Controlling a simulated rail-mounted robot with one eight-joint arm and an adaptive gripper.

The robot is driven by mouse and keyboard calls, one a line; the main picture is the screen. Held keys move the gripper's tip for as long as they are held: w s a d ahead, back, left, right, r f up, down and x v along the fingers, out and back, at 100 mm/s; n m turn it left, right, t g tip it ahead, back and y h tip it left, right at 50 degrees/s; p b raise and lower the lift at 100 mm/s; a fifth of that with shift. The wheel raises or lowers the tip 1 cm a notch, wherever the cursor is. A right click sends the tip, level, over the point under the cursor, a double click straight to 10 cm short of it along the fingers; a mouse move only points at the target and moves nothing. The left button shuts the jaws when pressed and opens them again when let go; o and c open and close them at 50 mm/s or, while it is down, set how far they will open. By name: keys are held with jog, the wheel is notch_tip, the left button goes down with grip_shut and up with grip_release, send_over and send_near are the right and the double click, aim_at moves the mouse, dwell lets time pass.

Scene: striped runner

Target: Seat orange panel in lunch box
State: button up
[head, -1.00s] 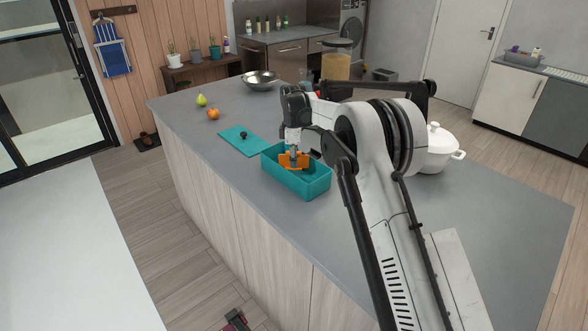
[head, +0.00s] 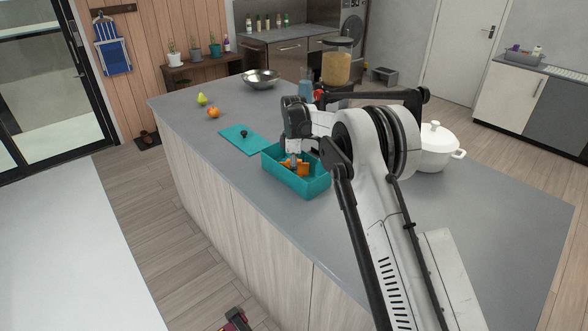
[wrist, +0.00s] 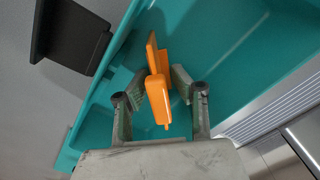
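The orange panel (head: 303,169) is down inside the teal lunch box (head: 319,187), below the rim in the head view. In the wrist view the orange panel (wrist: 158,95) stands between my two fingertips, seen nearly edge-on, with the box's teal inside (wrist: 225,45) behind it. In the head view my gripper (head: 291,163) reaches into the box from above and covers part of the panel. The panel's lower edge and its contact with the box floor are hidden.
The teal lid (head: 240,140) with a dark knob lies left of the box. An orange fruit (head: 213,112), a green pear (head: 202,99), a metal bowl (head: 261,79) and a white pot (head: 438,150) stand on the grey counter (head: 400,225).

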notch_tip(320, 180, up, 12)
jog(key=shift+r+b, duration=0.2)
jog(key=shift+b, duration=0.1)
dwell(0.3)
jog(key=s+d+r+m+t, duration=0.2)
jog(key=s+d+r+m, duration=0.2)
jog(key=s+d+r, duration=0.6)
jog(key=s+d+r+m+t, duration=0.1)
jog(key=s+d+r+m, duration=0.6)
jog(key=s, duration=0.5)
jog(key=s+d+f+m+t, duration=0.1)
jog(key=s+d+f+m, duration=0.1)
jog(key=s, duration=0.7)
jog(key=s+d+f+m+t, duration=0.1)
jog(key=s+d+f+m, duration=0.1)
jog(key=s, duration=0.8)
jog(key=s+d+f+m+t, duration=0.2)
jog(key=s+d+f+m, duration=0.1)
jog(key=s, duration=0.6)
jog(key=shift+s+d+f, duration=0.25)
jog(key=shift+d+f, duration=0.3)
jog(key=shift+f, duration=0.2)
